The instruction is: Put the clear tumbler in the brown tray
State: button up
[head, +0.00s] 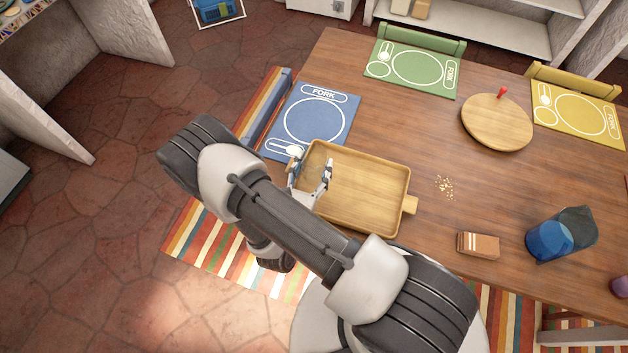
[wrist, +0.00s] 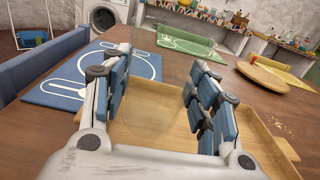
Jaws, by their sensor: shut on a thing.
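The clear tumbler (wrist: 152,108) is a faint see-through shape between my gripper's fingers in the wrist view. My gripper (wrist: 159,75) is shut on it, one finger on each side. In the head view my gripper (head: 311,170) is at the left end of the brown tray (head: 372,196), over its inside. The tumbler is too faint to make out clearly there. The tray is a shallow wooden rectangle with a handle at its right; it also shows below the tumbler in the wrist view (wrist: 243,148). I cannot tell whether the tumbler's base touches the tray floor.
A blue placemat (head: 318,122) lies just behind the tray. Crumbs (head: 444,187), a brown box (head: 478,245) and a blue cup (head: 549,240) are to its right. A round board (head: 496,122) with a red knob lies farther back. The tray's middle and right are empty.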

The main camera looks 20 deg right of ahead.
aim_at(313, 179)
jog(key=shift+f+b, duration=0.85)
jog(key=shift+f, duration=2)
jog(key=shift+f, duration=0.1)
jog(key=o, duration=1.7)
jog(key=shift+c, duration=0.2)
